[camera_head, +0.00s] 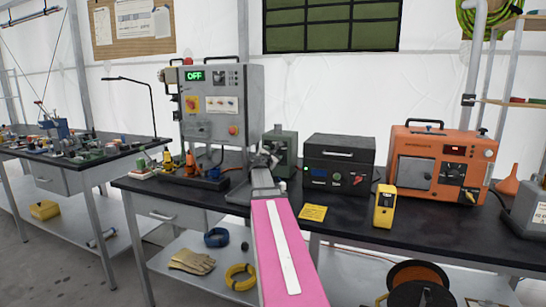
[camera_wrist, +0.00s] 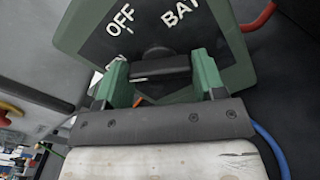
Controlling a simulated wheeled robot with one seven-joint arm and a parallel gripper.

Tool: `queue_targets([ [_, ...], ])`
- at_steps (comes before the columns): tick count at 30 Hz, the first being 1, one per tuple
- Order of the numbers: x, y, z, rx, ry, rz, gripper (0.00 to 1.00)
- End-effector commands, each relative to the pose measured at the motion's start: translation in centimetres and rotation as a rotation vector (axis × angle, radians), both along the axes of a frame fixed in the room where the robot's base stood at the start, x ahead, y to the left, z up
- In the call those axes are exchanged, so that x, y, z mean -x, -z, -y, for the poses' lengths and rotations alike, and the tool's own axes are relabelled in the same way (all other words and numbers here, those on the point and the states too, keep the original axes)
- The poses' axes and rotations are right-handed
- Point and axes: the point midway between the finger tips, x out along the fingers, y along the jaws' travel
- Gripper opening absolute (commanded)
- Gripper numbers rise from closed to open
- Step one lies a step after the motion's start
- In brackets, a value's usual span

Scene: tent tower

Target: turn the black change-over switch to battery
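The change-over switch is a green box (camera_head: 286,146) with a dark face on the bench, just beyond my gripper in the head view. In the wrist view its face (camera_wrist: 100,45) shows the labels OFF and BAT, and a third label at left is mostly hidden. The black switch handle (camera_wrist: 160,68) lies across the picture between the two green fingertips of my gripper (camera_wrist: 159,78). The fingers stand wide apart, one at each end of the handle. I cannot tell whether they touch it. Which label the handle points to is unclear.
A grey panel (camera_head: 250,90) with a green OFF display stands left of the switch. A black power box (camera_head: 340,160), a yellow meter (camera_head: 384,205) and an orange unit (camera_head: 412,172) stand to the right. Red and blue cables (camera_wrist: 270,145) run beside the switch.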

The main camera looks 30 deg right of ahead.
Motion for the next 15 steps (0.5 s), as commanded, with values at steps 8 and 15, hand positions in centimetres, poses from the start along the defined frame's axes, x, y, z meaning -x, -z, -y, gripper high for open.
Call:
queue_targets([
  [8,0.03,0.00,0.00,-0.012,0.001,0.012,0.40],
  [15,0.03,0.00,-0.01,-0.079,0.001,0.089,0.40],
])
